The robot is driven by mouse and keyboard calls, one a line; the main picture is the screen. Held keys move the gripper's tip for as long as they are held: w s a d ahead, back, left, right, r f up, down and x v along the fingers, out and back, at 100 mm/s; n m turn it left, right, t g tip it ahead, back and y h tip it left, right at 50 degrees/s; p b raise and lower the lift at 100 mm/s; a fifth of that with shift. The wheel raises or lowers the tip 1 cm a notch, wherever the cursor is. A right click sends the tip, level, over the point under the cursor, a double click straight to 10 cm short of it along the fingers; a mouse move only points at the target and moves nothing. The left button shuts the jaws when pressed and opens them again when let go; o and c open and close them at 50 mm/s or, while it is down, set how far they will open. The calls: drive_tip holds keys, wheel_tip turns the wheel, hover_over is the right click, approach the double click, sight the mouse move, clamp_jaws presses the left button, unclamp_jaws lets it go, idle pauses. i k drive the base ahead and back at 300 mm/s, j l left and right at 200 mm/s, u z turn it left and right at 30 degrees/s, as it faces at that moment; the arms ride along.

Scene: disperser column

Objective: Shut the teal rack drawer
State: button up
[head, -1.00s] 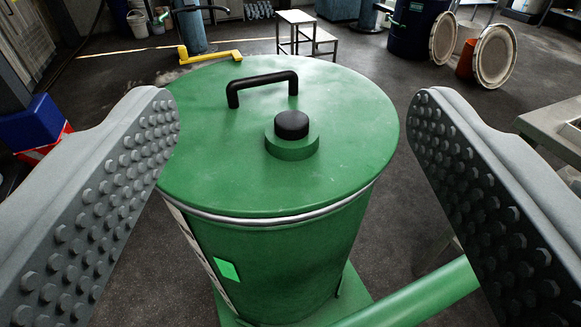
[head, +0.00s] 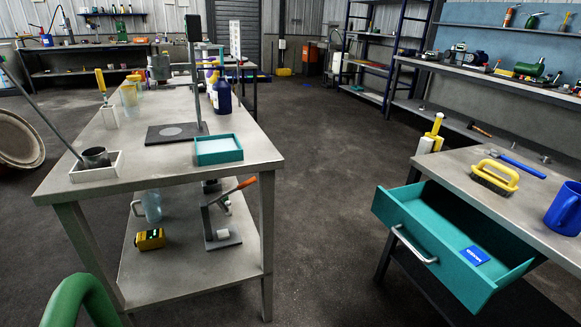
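The teal rack drawer (head: 416,238) stands pulled out from under the right-hand bench, in the lower right of the head view. It has a silver bar handle (head: 413,246) on its front. A small blue card or packet (head: 475,256) lies inside on its floor. The rest of the drawer looks empty. My gripper is not in view now, so its state and its place relative to the drawer do not show.
The right bench (head: 440,160) bears a yellow-handled brush (head: 494,178) and a blue mug (head: 565,209). A long steel table (head: 150,178) with a teal tray (head: 218,149) stands left. Dark floor (head: 325,190) lies clear between. A green curved pipe (head: 82,302) is lower left.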

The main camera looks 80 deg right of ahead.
sight(432, 222)
drive_tip(key=z, duration=3)
